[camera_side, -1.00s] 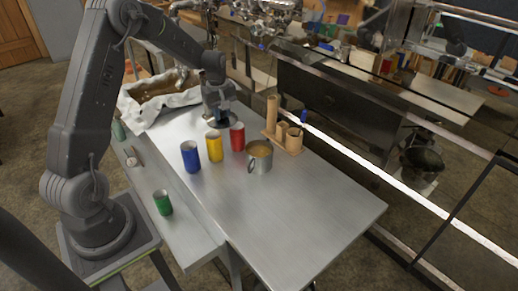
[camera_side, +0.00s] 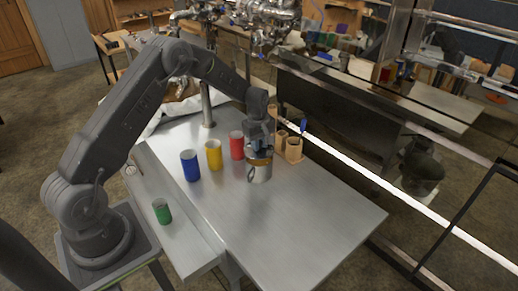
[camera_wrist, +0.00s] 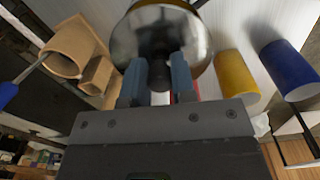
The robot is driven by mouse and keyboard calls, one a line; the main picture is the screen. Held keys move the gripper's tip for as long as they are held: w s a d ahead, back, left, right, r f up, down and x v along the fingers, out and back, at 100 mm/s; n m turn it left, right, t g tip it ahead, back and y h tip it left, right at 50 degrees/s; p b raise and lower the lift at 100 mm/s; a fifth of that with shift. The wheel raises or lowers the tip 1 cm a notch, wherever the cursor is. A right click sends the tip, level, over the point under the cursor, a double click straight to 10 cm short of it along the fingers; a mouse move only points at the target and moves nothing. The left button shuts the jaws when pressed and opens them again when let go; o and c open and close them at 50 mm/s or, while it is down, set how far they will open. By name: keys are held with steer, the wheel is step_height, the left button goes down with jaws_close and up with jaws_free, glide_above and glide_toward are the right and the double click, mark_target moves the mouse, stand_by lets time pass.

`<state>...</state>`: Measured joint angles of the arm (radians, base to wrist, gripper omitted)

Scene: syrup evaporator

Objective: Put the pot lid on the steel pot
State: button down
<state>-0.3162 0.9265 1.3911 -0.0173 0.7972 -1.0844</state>
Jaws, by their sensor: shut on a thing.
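The steel pot (camera_side: 259,174) stands upright on the steel table, its handle toward the left. My gripper (camera_side: 260,148) is directly above it, pointing down. In the wrist view the gripper's blue-grey fingers (camera_wrist: 160,78) are closed at the middle of the shiny round pot lid (camera_wrist: 190,35), whose knob is mostly hidden between them. The lid is over or at the pot's mouth. A tan band shows by the pot's rim; I cannot tell whether the lid touches the rim.
Red (camera_side: 237,145), yellow (camera_side: 213,154) and blue (camera_side: 190,165) cups stand in a row left of the pot. A wooden holder (camera_side: 294,150) with a blue-handled tool is close behind right. A green cup (camera_side: 161,211) stands on the side ledge. The front table is clear.

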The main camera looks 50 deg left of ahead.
steer(key=shift+f, duration=1.25)
steer(key=shift+f, duration=0.35)
steer(key=c, duration=0.9)
jaws_free()
steer(key=shift+c, duration=0.2)
